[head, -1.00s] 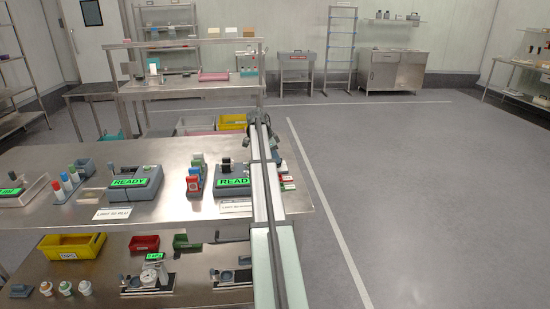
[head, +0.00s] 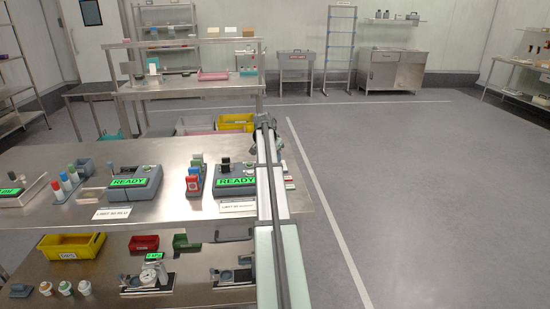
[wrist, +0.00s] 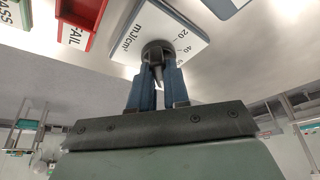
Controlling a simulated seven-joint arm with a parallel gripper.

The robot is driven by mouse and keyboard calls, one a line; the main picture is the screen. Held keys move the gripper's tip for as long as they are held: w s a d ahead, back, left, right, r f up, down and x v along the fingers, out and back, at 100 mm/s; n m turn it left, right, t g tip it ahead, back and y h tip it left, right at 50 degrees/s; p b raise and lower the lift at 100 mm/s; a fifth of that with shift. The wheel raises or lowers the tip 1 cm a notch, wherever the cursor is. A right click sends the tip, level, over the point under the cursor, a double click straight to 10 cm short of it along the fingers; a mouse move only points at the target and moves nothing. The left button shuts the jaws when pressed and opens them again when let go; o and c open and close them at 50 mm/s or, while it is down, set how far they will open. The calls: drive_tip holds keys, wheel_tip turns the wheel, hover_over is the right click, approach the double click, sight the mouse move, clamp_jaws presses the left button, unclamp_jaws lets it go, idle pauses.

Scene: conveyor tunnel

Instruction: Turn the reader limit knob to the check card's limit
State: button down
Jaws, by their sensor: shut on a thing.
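In the wrist view, my gripper (wrist: 157,82) has its two blue fingers closed around the dark round limit knob (wrist: 155,48). The knob sits at the edge of a white dial panel (wrist: 130,42) marked mJ/cm², with 20 and 40 readable. The rest of the scale is hidden or cut off, and I cannot tell the knob's setting. In the head view, my arm hides the gripper's fingers and this knob. Two readers show green READY screens, one at left (head: 128,183) and one by my arm (head: 236,182). White limit cards (head: 112,214) (head: 237,206) lie before them; their print is too small to read surely.
A red FAIL tray (wrist: 77,33) and a green PASS tray (wrist: 11,17) are near the panel in the wrist view. A lower shelf holds a yellow bin (head: 71,247). Floor to the right is clear.

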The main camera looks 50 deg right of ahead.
drive_tip(key=shift+n, duration=0.3)
drive_tip(key=c, duration=1.1)
unclamp_jaws()
drive_tip(key=v, duration=1.4)
drive_tip(key=shift+s+d, duration=0.1)
drive_tip(key=shift+s, duration=0.05)
